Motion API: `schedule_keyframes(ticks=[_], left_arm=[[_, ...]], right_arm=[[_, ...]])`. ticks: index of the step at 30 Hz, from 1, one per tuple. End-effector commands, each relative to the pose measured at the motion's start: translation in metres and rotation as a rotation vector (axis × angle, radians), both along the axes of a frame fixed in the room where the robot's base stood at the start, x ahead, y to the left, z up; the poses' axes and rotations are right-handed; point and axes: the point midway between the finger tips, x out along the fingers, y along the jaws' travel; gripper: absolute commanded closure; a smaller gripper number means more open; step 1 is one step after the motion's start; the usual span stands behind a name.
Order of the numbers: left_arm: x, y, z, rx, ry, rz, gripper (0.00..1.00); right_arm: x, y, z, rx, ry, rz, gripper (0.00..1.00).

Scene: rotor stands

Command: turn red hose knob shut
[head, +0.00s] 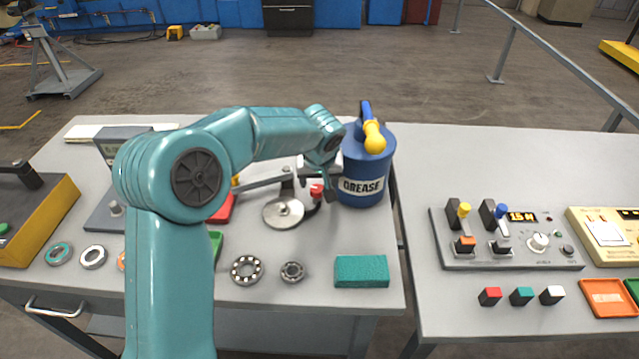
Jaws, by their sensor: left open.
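A small red knob (317,190) shows on a dark fitting beside a round grey metal disc (284,213), on the left workbench just left of the blue grease can (378,155). My left arm reaches in from the lower left and bends over the bench. Its gripper (317,174) is open, points down and is just above the red knob. The wrist partly hides the fingers, and I cannot tell whether they touch the knob. No hose can be made out clearly. My right gripper is not in view.
The grease can stands close to the right of my gripper. Bearing rings (247,270) and a green block (361,271) lie at the bench's front. A control panel (505,238) sits on the right bench (470,160), across a narrow gap.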

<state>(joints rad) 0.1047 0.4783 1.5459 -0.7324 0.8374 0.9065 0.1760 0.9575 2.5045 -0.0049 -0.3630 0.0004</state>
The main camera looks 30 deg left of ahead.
Motion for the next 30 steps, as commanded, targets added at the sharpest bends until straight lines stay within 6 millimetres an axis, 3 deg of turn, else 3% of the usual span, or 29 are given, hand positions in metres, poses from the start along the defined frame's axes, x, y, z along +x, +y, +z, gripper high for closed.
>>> schedule_keyframes(ticks=[7,18,19,24,30], left_arm=[[0.014,0.009,-0.035,0.001,0.002,0.002,0.37],[0.018,0.011,-0.042,0.0,-0.001,0.001,0.37],[0.018,0.011,-0.042,0.0,-0.001,0.001,0.41],[0.018,0.011,-0.042,0.001,0.0,0.001,0.93],[0.018,0.011,-0.042,0.001,-0.001,0.0,0.93]], right_arm=[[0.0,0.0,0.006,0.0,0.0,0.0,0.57],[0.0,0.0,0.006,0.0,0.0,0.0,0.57],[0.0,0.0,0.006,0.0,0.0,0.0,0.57],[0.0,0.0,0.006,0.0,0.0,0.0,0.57],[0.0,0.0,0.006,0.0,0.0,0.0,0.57]])
